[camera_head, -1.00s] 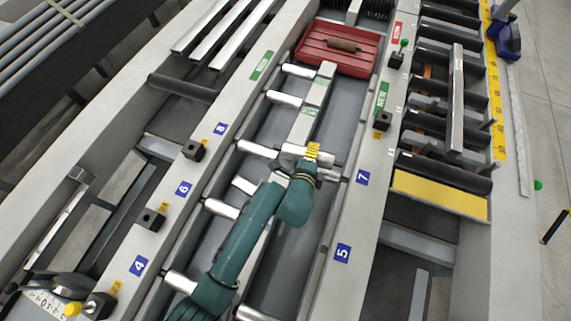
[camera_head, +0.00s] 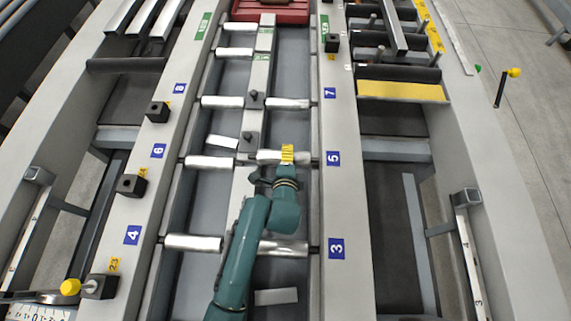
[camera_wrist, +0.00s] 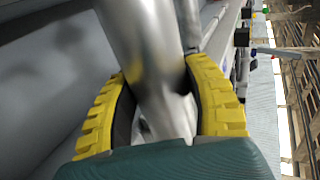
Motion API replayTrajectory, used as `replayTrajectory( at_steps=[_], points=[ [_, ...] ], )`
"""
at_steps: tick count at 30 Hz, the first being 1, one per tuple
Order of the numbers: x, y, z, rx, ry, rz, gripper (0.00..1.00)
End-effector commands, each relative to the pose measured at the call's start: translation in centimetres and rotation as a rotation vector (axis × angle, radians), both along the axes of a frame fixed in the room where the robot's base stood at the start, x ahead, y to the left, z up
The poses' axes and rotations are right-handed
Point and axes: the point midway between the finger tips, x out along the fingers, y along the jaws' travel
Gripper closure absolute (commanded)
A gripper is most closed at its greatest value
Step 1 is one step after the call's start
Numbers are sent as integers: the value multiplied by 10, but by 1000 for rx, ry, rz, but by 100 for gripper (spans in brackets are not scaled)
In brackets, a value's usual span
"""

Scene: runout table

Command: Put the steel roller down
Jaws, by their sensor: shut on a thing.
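My gripper (camera_head: 287,154) has yellow fingers and is over the right-hand lane of the runout table, beside the blue 5 label. It is shut on the steel roller (camera_head: 268,156), a shiny cylinder lying across that lane. In the wrist view the roller (camera_wrist: 148,60) runs up between the two yellow fingers (camera_wrist: 155,105), with one finger on each side. The fingers and arm hide part of the roller. I cannot tell whether its ends rest on the rails.
Other rollers lie across the lanes, one by label 7 (camera_head: 290,104) and one by label 3 (camera_head: 282,249), partly behind my arm. The centre beam (camera_head: 258,75) carries two black posts. A red tray (camera_head: 270,14) stands at the far end. Black blocks sit on the side rails.

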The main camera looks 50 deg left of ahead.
Motion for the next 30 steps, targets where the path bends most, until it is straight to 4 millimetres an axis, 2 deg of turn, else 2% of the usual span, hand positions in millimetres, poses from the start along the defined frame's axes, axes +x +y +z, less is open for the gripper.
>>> replayTrajectory(
  at_steps=[5,9,24,25,28,29,30],
  points=[
    [3,1,-24,6,-10,-1,90],
    [2,1,-51,7,-9,-1,90],
    [2,1,-59,6,-10,-1,90],
    [1,1,-62,2,-5,0,45],
    [1,1,-62,2,-5,0,26],
    [1,1,-62,2,-5,0,22],
    [1,1,-62,3,-4,0,22]
  ],
)
